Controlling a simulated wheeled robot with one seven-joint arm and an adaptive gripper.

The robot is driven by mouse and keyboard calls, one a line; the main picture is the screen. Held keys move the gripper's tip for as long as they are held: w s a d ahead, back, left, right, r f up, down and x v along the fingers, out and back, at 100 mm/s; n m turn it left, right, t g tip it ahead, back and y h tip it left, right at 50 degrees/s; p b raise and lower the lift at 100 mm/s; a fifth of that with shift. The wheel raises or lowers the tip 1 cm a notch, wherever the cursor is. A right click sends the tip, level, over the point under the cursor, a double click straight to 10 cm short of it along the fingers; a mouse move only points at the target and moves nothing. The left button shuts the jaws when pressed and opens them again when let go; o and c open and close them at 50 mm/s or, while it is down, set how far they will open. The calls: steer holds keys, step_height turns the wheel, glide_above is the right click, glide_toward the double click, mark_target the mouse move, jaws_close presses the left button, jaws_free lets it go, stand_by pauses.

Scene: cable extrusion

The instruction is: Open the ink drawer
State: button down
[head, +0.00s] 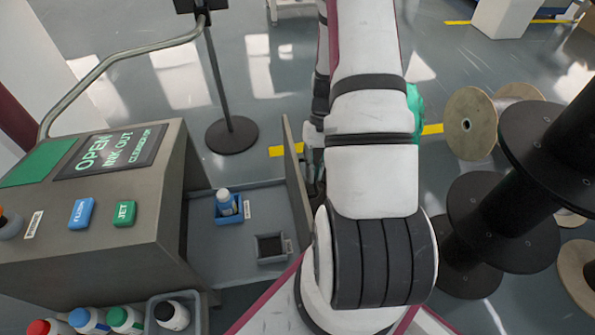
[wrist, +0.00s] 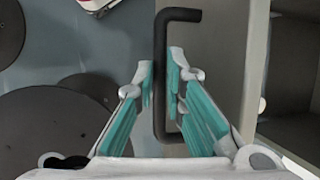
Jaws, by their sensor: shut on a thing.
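The ink drawer (head: 262,192) stands pulled out from the right side of the grey console (head: 150,220) in the head view. Its upright front panel (head: 297,180) is beside my arm. In the wrist view the front panel (wrist: 222,50) carries a dark bar handle (wrist: 162,42). My gripper (wrist: 162,78) has its teal-padded fingers on both sides of the bar and is shut on it. My arm hides most of the gripper and the handle in the head view. A small white-capped bottle in a blue holder (head: 228,213) and a grey square cup (head: 272,247) are in the drawer.
The console has a screen (head: 110,150), a blue button (head: 81,214) and a green button (head: 124,213). Several bottles (head: 125,320) stand at its front. A stand (head: 231,134) is behind the drawer. Dark spools (head: 475,220) and a wooden spool (head: 470,124) crowd the right.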

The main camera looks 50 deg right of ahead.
steer(key=shift+s+d, duration=0.35)
steer(key=shift+d, duration=0.25)
steer(key=c, duration=1.7)
jaws_free()
steer(key=shift+o, duration=0.2)
steer(key=v, duration=1.2)
steer(key=shift+a, duration=0.1)
